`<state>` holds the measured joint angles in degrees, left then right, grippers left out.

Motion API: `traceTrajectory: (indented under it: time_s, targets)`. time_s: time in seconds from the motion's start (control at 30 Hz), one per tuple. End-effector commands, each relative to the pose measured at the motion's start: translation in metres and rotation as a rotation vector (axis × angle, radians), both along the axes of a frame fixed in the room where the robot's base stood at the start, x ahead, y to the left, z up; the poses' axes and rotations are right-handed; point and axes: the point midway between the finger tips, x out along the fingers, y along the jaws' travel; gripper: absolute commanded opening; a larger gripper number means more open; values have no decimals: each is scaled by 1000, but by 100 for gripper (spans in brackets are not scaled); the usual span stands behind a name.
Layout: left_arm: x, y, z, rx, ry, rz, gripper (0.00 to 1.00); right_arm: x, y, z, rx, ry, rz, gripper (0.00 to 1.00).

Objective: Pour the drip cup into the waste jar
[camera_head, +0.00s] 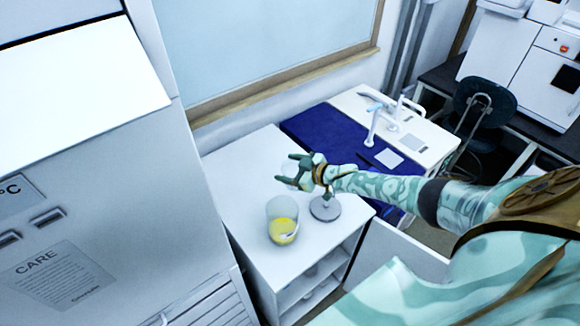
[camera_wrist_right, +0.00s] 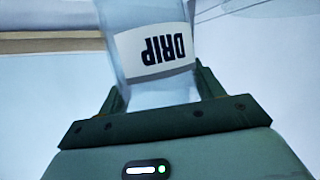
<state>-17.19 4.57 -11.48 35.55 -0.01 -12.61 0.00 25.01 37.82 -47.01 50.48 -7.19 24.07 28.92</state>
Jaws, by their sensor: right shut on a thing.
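The waste jar (camera_head: 281,222) is a clear, wide jar with yellow liquid in its lower part and a pale label. It stands upright on the white cabinet top in the head view. My right gripper (camera_head: 297,173) is above and slightly right of the jar, apart from it. It is shut on the drip cup (camera_wrist_right: 155,54), a clear cup whose white label reads DRIP upside down in the right wrist view. In the head view the cup is hard to make out between the fingers. I cannot tell what it contains. My left gripper is not in view.
A round grey stand base (camera_head: 325,208) sits just right of the jar, under my right wrist. The white cabinet top (camera_head: 238,179) is clear left of and behind the jar.

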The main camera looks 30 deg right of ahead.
Motion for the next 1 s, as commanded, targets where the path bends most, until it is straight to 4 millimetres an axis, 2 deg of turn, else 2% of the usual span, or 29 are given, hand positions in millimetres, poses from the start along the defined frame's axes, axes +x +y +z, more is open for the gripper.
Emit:
traceTrajectory:
  time_s: [0.37, 0.67, 1.0]
  targets:
    - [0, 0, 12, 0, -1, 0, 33, -10, 15, 9, -128, -91, 1, 35]
    - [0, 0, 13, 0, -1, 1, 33, -12, 13, 9, -134, -94, 1, 35]
    - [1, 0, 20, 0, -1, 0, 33, -17, 21, 15, -195, -137, 1, 35]
